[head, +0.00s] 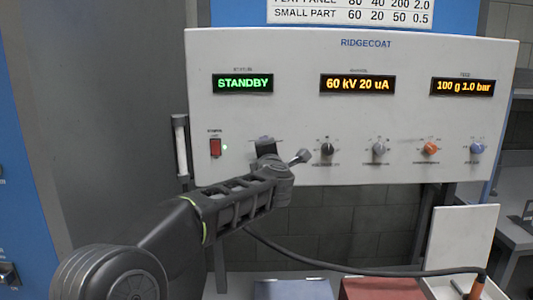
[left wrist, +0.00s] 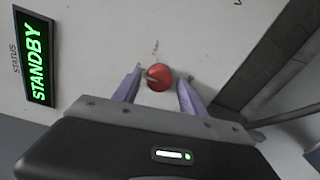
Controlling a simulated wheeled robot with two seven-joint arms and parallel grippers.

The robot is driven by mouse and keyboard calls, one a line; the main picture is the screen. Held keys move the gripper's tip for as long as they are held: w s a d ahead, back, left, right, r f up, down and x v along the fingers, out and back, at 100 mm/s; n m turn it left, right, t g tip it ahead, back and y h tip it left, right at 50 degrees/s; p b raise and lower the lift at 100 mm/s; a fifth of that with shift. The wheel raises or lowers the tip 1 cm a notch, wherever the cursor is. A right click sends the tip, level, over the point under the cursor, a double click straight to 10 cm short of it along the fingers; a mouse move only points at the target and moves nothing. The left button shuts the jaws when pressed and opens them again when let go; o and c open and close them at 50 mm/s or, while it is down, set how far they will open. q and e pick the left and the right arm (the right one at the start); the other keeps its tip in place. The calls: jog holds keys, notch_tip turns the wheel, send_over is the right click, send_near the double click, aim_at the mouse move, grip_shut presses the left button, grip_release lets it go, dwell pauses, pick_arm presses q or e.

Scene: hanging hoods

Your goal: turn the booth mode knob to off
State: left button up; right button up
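A round red knob (left wrist: 159,78) sits on the pale panel below the green STANDBY display (left wrist: 34,57) in the left wrist view. A small label beside it is too blurred to read. My left gripper (left wrist: 160,76) is open, with one finger on each side of the knob and a small gap visible at each side. My right gripper is not in view.
A dark cable (head: 350,268) runs below.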

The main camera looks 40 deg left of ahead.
pick_arm(q)
jog(key=shift+o, duration=0.6)
jog(key=b+v, duration=0.1)
jog(key=v, duration=0.7)
